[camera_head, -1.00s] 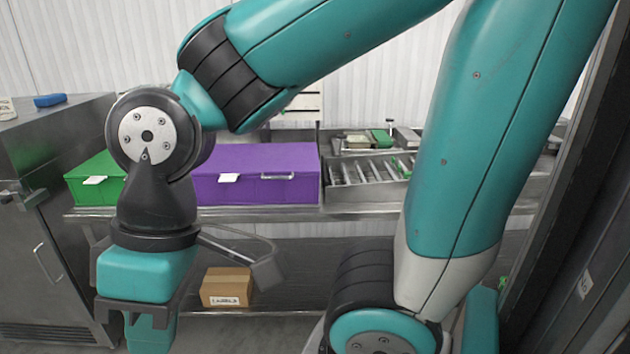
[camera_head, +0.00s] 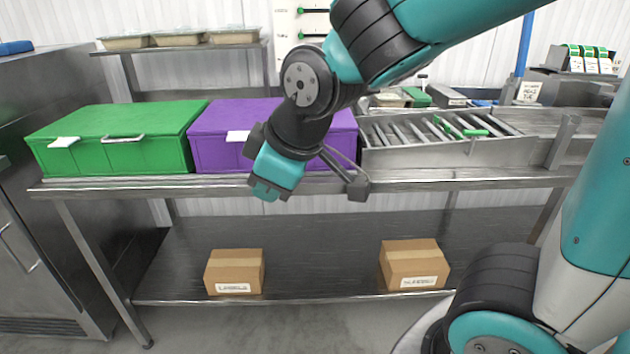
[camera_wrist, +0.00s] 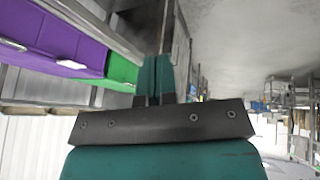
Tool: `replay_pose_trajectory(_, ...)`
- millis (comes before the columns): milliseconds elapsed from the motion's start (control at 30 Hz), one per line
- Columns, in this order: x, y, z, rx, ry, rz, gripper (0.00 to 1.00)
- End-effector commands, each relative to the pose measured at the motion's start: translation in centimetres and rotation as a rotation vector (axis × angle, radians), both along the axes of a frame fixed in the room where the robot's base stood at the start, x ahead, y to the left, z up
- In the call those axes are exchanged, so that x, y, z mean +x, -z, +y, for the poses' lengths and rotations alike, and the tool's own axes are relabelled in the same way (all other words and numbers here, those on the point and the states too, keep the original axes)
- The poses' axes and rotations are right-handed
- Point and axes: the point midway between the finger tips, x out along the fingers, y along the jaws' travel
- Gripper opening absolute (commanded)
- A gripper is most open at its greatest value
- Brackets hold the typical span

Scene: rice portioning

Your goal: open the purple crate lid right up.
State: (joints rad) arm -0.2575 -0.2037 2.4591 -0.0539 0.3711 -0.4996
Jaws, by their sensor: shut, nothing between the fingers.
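The purple crate (camera_head: 212,148) stands on the steel bench with its lid shut flat, and a white tab (camera_head: 237,136) shows on its front edge. My arm covers part of its middle and right side. My gripper (camera_head: 265,192) is shut and empty, pointing down and left just in front of the purple crate's lower front and the bench edge. I cannot tell the exact gap, but no contact shows. In the wrist view the shut fingers (camera_wrist: 165,78) hold nothing, and the purple crate (camera_wrist: 45,35) shows at upper left, apart from them.
A green crate (camera_head: 110,150), lid shut, stands left of the purple one. A roller conveyor (camera_head: 440,153) lies to the right. Two cardboard boxes (camera_head: 234,272) (camera_head: 413,265) sit on the lower shelf. A rack shelf (camera_head: 180,46) with trays stands behind. The floor in front is clear.

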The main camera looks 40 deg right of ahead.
Motion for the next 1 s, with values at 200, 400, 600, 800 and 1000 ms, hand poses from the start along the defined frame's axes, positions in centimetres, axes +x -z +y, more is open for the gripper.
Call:
replay_pose_trajectory(200, 7.2, 8.5, -5.8, -0.333, -0.058, -0.304, 0.00)
replay_pose_trajectory(400, 11.6, 12.4, -11.3, -0.754, -0.122, -0.501, 0.00)
replay_pose_trajectory(600, 14.0, 15.0, -15.8, -1.254, -0.193, -0.586, 0.00)
replay_pose_trajectory(800, 14.5, 17.1, -18.3, -1.803, -0.263, -0.533, 0.00)
replay_pose_trajectory(1000, 14.1, 18.6, -18.6, -2.298, -0.325, -0.349, 0.00)
